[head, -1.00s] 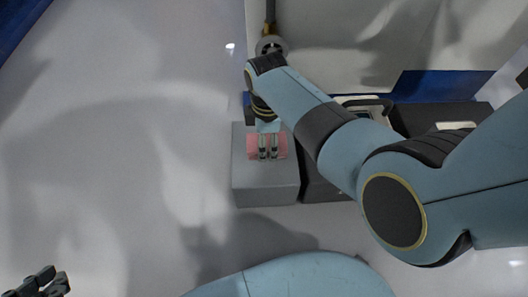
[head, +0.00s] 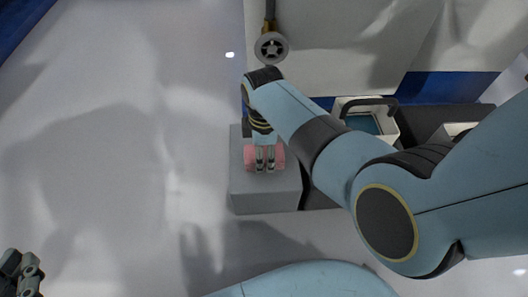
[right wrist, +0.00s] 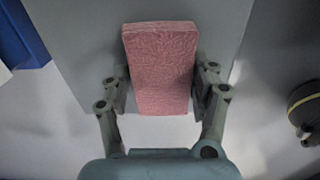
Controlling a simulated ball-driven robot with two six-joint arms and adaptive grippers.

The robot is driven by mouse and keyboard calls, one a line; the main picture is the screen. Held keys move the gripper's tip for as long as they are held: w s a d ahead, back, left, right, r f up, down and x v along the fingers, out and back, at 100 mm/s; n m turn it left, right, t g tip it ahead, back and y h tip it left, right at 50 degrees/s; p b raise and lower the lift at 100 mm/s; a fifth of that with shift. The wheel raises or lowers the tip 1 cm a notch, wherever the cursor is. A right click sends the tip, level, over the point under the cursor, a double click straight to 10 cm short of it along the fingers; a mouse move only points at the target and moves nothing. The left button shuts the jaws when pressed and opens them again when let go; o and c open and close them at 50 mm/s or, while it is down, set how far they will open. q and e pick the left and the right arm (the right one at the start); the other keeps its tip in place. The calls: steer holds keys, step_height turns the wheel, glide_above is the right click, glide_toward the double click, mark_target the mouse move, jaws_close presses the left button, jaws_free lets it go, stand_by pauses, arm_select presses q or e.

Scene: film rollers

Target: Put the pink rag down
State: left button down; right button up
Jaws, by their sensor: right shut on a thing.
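The pink rag (head: 250,157) is a folded, block-like pad at the grey box (head: 265,199) in the head view. My right gripper (head: 265,166) is shut on it, with fingers pointing down the picture. In the right wrist view the rag (right wrist: 160,70) lies between the two fingers of the right gripper (right wrist: 161,88), over a grey surface. I cannot tell whether the rag touches the box top. My left gripper (head: 22,272) is at the lower left corner, far from the rag and partly cut off; its opening is unclear.
A white container with a dark handle (head: 366,116) stands right of the box, partly behind my right arm. A round grey fitting (head: 271,48) on a pipe hangs behind. Pale floor (head: 100,150) at the left is clear.

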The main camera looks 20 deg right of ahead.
steer(key=shift+f, duration=0.1)
steer(key=o, duration=1)
steer(key=shift+o, duration=0.2)
